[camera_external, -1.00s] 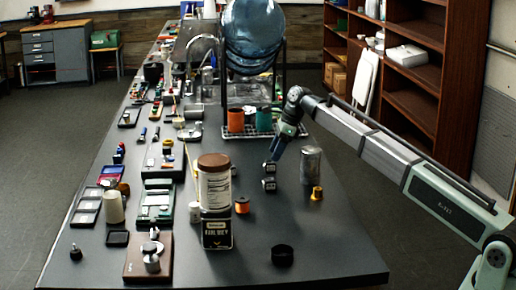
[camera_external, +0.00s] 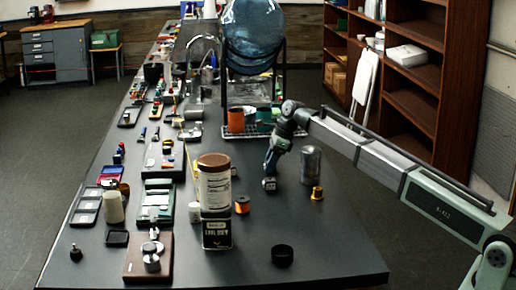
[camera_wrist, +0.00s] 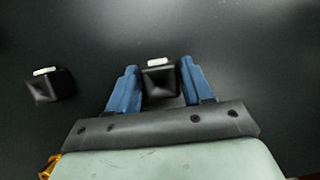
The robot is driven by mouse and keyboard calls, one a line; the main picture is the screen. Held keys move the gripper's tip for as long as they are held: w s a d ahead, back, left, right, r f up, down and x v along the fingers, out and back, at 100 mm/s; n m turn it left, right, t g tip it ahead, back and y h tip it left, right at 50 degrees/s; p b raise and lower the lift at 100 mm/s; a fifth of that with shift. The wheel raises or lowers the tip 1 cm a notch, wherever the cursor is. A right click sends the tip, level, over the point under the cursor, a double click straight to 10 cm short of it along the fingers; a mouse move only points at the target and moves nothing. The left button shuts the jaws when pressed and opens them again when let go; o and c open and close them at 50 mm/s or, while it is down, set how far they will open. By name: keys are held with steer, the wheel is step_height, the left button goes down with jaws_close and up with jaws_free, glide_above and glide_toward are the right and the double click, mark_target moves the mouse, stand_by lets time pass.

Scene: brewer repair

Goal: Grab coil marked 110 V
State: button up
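Two small dark coil blocks with white labels on top are on the dark bench. In the wrist view, one coil (camera_wrist: 161,83) is between the blue fingers of my gripper (camera_wrist: 158,68). The fingers stand open on either side of it, and I cannot tell whether they touch it. The other coil (camera_wrist: 50,86) stands apart to the left. The labels are too small to read, so I cannot tell which is 110 V. In the external view my gripper (camera_external: 268,170) is low over the bench, just behind the nearer coil (camera_external: 269,184). The coil between the fingers is hidden there.
A grey metal can (camera_external: 311,166) and a brass-coloured spool (camera_external: 317,193) stand to the right of my gripper. An orange spool (camera_external: 242,205) and a large brown-lidded canister (camera_external: 214,182) stand to the left. A black ring (camera_external: 282,255) lies nearer the front. The bench's right front is mostly clear.

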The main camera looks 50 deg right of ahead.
steer(key=c, duration=0.7)
steer(key=shift+r, duration=0.1)
steer(key=shift+c, duration=0.2)
